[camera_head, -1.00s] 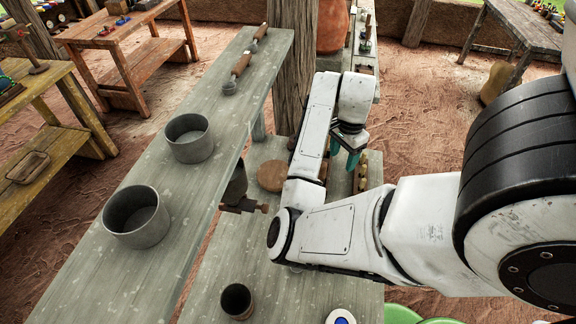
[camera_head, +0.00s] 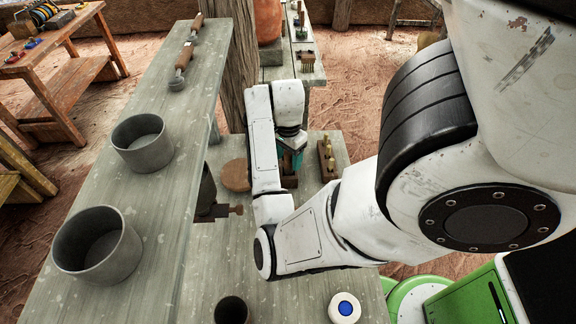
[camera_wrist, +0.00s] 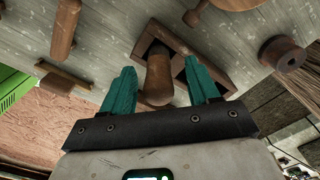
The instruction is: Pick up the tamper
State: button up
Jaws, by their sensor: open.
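A wooden, rounded handle-like piece (camera_wrist: 158,80), which looks like the tamper, stands in a dark wooden holder (camera_wrist: 213,72) in the wrist view. My gripper (camera_wrist: 160,66) has its two teal fingers apart, one on each side of this piece. I cannot tell whether either finger touches it. In the head view my gripper (camera_head: 290,152) hangs low over the grey lower bench (camera_head: 305,215), by the post.
A rack with brass-coloured pieces (camera_head: 327,158) stands right of my gripper, and a round wooden disc (camera_head: 236,175) lies left of it. A thick wooden post (camera_head: 236,70) stands close behind. The raised grey plank (camera_head: 165,200) carries two grey pots (camera_head: 97,245) and wooden-handled tools (camera_head: 183,62).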

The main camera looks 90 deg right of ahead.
aim_at(289, 163)
jog(key=shift+s+f, duration=0.1)
jog(key=shift+f, duration=1.6)
grip_shut()
jog(key=shift+r, duration=0.15)
